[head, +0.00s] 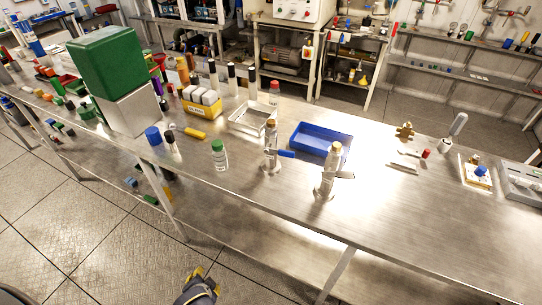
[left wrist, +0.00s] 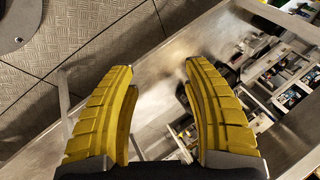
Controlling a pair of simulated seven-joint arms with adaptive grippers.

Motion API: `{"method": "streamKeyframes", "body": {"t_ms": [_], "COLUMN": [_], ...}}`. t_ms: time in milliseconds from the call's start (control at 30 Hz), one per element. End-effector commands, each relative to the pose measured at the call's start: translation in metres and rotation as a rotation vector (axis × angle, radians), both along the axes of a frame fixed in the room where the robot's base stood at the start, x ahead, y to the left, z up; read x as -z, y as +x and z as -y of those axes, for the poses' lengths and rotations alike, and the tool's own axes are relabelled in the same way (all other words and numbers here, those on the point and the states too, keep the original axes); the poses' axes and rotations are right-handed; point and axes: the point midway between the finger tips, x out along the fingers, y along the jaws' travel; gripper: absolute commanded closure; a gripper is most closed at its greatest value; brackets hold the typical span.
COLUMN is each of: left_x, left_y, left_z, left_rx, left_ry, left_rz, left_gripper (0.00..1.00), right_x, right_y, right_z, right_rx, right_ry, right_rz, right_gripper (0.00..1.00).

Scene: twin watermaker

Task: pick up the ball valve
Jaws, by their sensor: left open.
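Two upright metal pieces with side levers stand on the steel bench, and both look like valves. One has a blue lever (head: 271,155); the other has a grey lever (head: 327,175) and stands nearer the front edge. I cannot tell which is the ball valve. My left gripper (head: 203,281) is at the bottom of the head view, over the floor in front of the bench. In the left wrist view its two yellow fingers (left wrist: 160,82) are wide apart with nothing between them. My right gripper is not in view.
A blue tray (head: 321,141) lies behind the levered pieces. A green-capped bottle (head: 219,157) and a metal tray (head: 248,121) are to their left. A green box (head: 109,62) on a white block stands farther left. The bench front right of the pieces is clear.

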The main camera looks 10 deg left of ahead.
Motion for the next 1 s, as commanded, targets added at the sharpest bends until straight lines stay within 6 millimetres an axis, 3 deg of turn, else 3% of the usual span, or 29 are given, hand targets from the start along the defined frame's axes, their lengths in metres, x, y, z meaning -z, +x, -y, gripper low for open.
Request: {"method": "streamKeyframes", "body": {"t_ms": [33,167,300,467,667,1000], "left_x": [-0.022,-0.075,-0.14,-0.192,-0.251,-0.37], "left_y": [0.008,0.028,0.06,0.099,0.152,0.242], "left_z": [-0.001,-0.002,0.005,0.022,0.051,0.118], "left_rx": [-0.005,-0.029,-0.074,-0.121,-0.163,-0.187], "left_ry": [0.006,0.014,-0.023,-0.106,-0.243,-0.528], "left_rz": [0.026,0.091,0.192,0.292,0.408,0.58], "left_gripper": [0.5,0.5,0.5,0.5,0.5,0.5], "right_x": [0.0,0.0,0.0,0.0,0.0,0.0], "right_y": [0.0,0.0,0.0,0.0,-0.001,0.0], "right_z": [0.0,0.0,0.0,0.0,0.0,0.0], "right_rx": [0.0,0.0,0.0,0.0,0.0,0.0], "right_ry": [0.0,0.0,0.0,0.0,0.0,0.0], "right_rz": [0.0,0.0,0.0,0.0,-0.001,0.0], "right_gripper": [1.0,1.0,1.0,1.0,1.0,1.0]}}
